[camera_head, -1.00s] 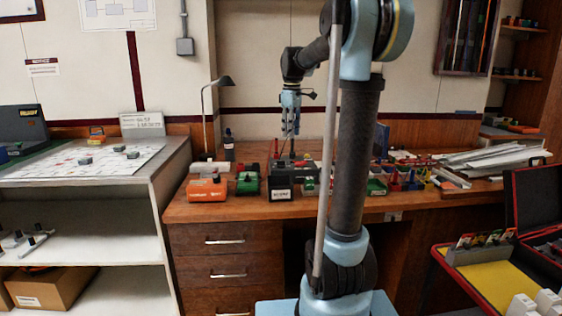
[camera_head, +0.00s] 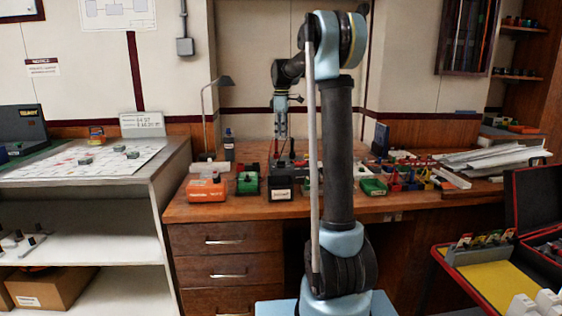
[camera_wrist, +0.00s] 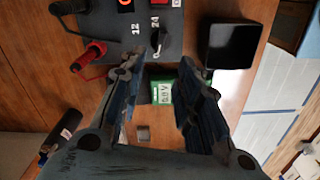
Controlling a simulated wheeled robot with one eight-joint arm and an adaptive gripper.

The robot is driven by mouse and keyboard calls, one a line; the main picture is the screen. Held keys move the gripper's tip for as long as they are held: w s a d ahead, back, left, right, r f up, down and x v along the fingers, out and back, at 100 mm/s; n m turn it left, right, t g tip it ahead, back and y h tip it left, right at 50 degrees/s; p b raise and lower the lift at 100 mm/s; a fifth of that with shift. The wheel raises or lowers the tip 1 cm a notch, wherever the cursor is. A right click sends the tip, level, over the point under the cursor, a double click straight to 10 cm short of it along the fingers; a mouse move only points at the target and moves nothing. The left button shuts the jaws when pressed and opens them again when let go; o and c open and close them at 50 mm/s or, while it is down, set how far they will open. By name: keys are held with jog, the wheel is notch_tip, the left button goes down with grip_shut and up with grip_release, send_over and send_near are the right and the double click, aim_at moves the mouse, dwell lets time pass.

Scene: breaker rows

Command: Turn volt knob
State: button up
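My gripper (camera_wrist: 158,72) is open and empty in the wrist view, its two fingers apart and pointing at a dark grey panel (camera_wrist: 145,42). The panel carries white marks including 12 and 24. A dark upright shape (camera_wrist: 161,42) beside the marks, near the fingertips, looks like the volt knob; its full outline is hard to make out. A green-framed display (camera_wrist: 162,90) reading about 0.0 V shows between the fingers. In the head view my gripper (camera_head: 281,150) hangs above the back of the desk, too small to show its fingers clearly.
In the wrist view, a black box (camera_wrist: 232,45) stands right of the panel and a red-handled lead (camera_wrist: 88,55) lies left. In the head view, orange (camera_head: 207,188), green (camera_head: 248,183) and black (camera_head: 281,187) devices line the wooden desk's front (camera_head: 350,207).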

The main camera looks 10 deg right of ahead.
aim_at(281, 164)
notch_tip(281, 164, down, 13)
jog(key=shift+r, duration=0.15)
dwell(0.4)
grip_shut()
